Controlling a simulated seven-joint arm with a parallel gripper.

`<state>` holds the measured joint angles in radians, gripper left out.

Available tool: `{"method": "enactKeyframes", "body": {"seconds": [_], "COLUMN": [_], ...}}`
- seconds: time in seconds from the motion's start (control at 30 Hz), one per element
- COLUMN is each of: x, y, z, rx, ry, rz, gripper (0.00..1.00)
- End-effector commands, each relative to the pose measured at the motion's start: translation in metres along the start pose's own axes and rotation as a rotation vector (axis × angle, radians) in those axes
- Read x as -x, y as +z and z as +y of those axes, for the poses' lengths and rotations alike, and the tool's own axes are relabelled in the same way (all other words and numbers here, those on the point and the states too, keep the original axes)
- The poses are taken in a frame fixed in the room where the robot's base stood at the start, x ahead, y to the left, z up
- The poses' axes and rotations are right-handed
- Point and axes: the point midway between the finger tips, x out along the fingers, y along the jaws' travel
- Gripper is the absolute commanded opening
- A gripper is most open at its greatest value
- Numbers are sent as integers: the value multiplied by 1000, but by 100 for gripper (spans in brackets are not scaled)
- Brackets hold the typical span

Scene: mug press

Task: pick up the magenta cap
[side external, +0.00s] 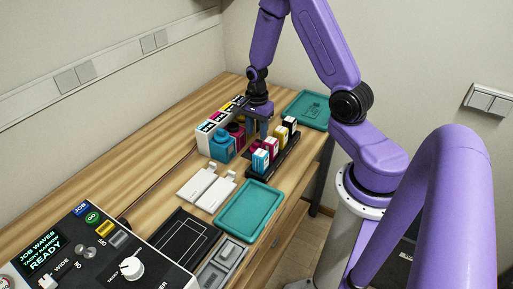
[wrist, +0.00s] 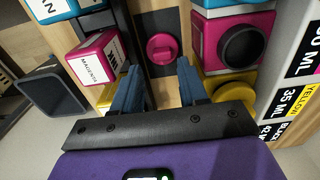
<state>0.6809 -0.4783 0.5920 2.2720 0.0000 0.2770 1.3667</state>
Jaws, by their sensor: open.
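The magenta cap (wrist: 161,48) is a round disc with a raised grip, lying on a dark surface in the wrist view. My gripper (wrist: 158,70) is open, its two blue fingers apart and empty, with the cap just beyond and between the fingertips. The magenta tank (wrist: 215,38), with a round black mouth, stands to the right of the cap. In the side view my gripper (side external: 259,126) points down between the tanks and the bottle rack; the cap is hidden there.
A magenta bottle (wrist: 95,55) stands close left of the fingers. The cyan tank (side external: 221,147) and the dark rack of bottles (side external: 263,173) flank my gripper in the side view. A teal tray (side external: 249,211) and white boards (side external: 196,182) lie nearer the camera, beside the control panel (side external: 95,250).

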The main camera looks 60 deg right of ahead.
Motion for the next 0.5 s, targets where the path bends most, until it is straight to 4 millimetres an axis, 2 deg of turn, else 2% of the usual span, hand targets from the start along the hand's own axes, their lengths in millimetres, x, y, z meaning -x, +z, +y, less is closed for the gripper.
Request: {"method": "enactKeyframes", "body": {"seconds": [0.5], "x": [-48], "y": [-3], "z": [-3], "rx": [-1], "ry": [2], "rz": [0], "gripper": [43]}}
